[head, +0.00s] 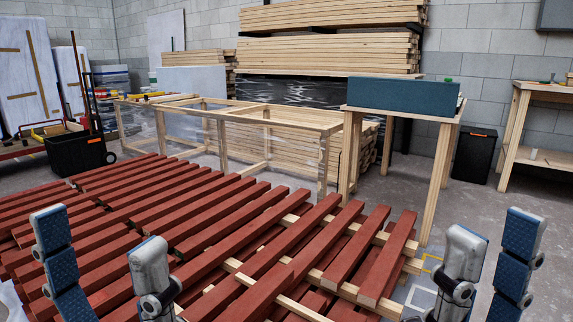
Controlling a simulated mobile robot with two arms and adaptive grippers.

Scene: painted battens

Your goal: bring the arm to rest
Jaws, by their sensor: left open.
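My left gripper (98,230) is at the lower left of the head view, its two fingers spread apart with nothing between them. It appears in front of the rows of red painted battens (140,212). My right gripper (494,224) is at the lower right, its fingers also apart and the gap empty, in front of the grey floor right of the battens. The lower parts of both grippers are cut off by the frame's bottom edge.
The red battens lie across pale wooden bearers (312,272) and fill the foreground. Behind are a wooden frame (222,134) and a stand (438,182) with a blue-grey box (402,95). A black bin (474,153) and a workbench (540,161) stand at right. Floor (490,205) is clear there.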

